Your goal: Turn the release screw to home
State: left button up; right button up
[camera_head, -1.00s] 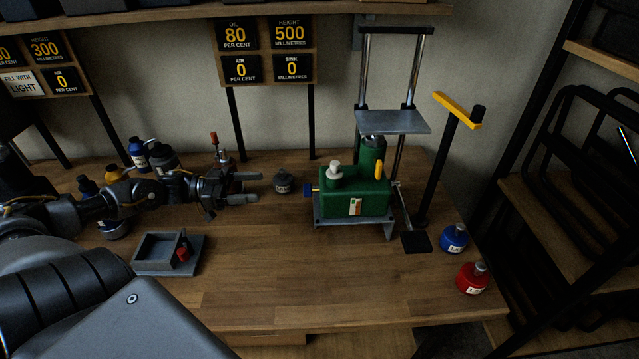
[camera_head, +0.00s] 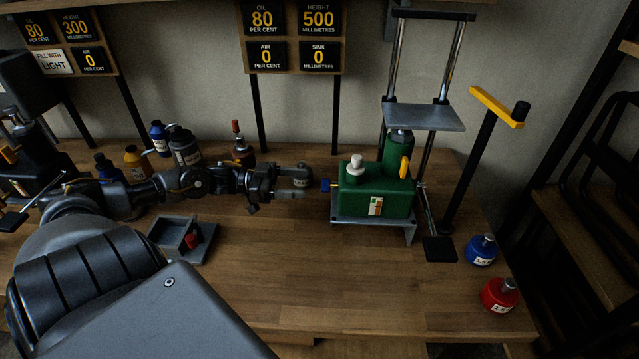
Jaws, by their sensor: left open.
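The green hydraulic unit (camera_head: 375,193) stands on a grey base on the table. A small blue-tipped screw (camera_head: 326,185) sticks out of its left side; it looks like the release screw. My left gripper (camera_head: 306,184) is open and points right at the blue screw. Its fingertips end just left of the screw, with a small gap in the picture; depth is hard to judge. My right gripper is out of view.
A grey tray (camera_head: 167,234) is in front of my arm. Blue (camera_head: 481,250) and red (camera_head: 499,295) bottles stand at the right edge. The table's front middle is clear. Sign (camera_head: 263,56) reads AIR 0.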

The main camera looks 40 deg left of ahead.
aim_at(326, 186)
pick_arm(q)
jog(key=p+x, duration=0.1)
jog(key=x, duration=0.5)
jog(key=shift+c, duration=0.2)
jog(key=c, duration=0.9)
